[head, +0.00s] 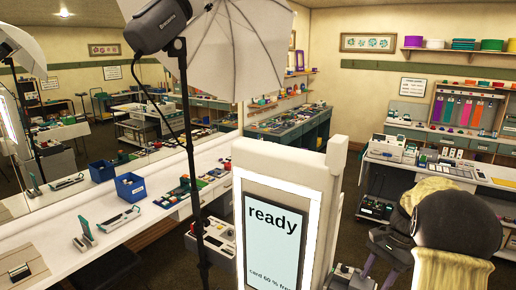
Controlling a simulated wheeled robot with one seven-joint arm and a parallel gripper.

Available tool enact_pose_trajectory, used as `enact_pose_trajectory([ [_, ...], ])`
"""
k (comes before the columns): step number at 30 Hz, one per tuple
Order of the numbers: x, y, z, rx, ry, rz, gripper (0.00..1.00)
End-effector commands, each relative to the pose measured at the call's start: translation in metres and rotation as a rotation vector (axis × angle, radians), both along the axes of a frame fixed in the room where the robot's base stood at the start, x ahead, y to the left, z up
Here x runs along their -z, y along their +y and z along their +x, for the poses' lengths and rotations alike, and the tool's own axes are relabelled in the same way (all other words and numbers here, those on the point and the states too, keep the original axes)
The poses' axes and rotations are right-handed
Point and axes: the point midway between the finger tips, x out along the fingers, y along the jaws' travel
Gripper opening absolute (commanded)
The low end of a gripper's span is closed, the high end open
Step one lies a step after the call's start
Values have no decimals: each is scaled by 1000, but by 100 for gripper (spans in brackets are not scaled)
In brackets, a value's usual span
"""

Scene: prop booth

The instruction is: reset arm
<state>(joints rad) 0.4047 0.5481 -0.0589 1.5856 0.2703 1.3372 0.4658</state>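My gripper (379,272) is at the lower right, in front of the dark floor. Its two purple-grey fingers point downward with a gap between them, and I see nothing held there. My arm, with a large dark rounded joint and tan covering, bends beside it and hides part of the room behind. The gripper hangs to the right of a white stand (289,160) with a lit screen (275,246) that reads "ready".
A black light stand (188,150) with a white umbrella (240,50) stands left of the screen. A stocked workbench (435,165) stands at the back right.

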Motion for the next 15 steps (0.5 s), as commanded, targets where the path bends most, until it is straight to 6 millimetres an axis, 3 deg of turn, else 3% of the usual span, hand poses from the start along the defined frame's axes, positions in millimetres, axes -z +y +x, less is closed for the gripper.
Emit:
enact_pose_trajectory([
  [4, 1, 3, 0, -5, -1, -1, 44],
  [15, 33, 31, -12, -129, -70, -59, 44],
])
